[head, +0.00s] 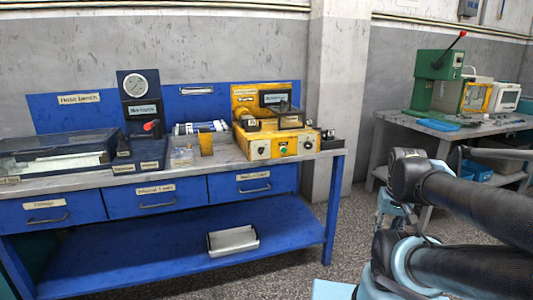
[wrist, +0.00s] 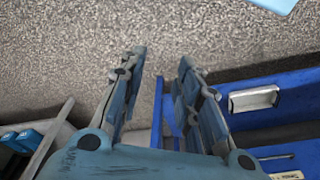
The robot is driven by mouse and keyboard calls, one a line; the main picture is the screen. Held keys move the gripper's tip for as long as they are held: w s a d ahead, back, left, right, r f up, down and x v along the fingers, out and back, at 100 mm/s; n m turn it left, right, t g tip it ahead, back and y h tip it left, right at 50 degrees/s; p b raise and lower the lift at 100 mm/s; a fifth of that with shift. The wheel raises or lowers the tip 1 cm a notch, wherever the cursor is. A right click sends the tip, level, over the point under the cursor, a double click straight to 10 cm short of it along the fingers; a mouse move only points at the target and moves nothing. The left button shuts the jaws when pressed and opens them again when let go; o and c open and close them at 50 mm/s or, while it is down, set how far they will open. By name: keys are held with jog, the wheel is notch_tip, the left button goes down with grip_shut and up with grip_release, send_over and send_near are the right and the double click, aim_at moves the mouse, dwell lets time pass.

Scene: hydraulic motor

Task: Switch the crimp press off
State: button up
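A yellow machine (head: 272,143) stands at the right end of the blue hose bench in the head view and looks like the crimp press. Its labels are too small to read. Its front face carries a green button (head: 283,149) and dark knobs or buttons beside it; their setting cannot be made out. My gripper (wrist: 162,60) is open and empty in the wrist view, with the speckled floor behind its fingers. It is apart from the yellow machine, which does not show in the wrist view. In the head view my arm fills the lower right and my fingers cannot be made out.
A blue gauge unit with a red-knobbed lever (head: 151,126) and a dark covered tray (head: 60,150) stand left on the bench. A metal tray (head: 233,240) lies on the lower shelf. A green lever press (head: 436,80) stands on the right-hand table. Floor between is clear.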

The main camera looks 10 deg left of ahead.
jog(key=t+y, duration=0.8)
jog(key=y, duration=0.3)
send_near(264, 151)
jog(key=shift+x, duration=4.3)
jog(key=shift+c, duration=0.2)
grip_shut()
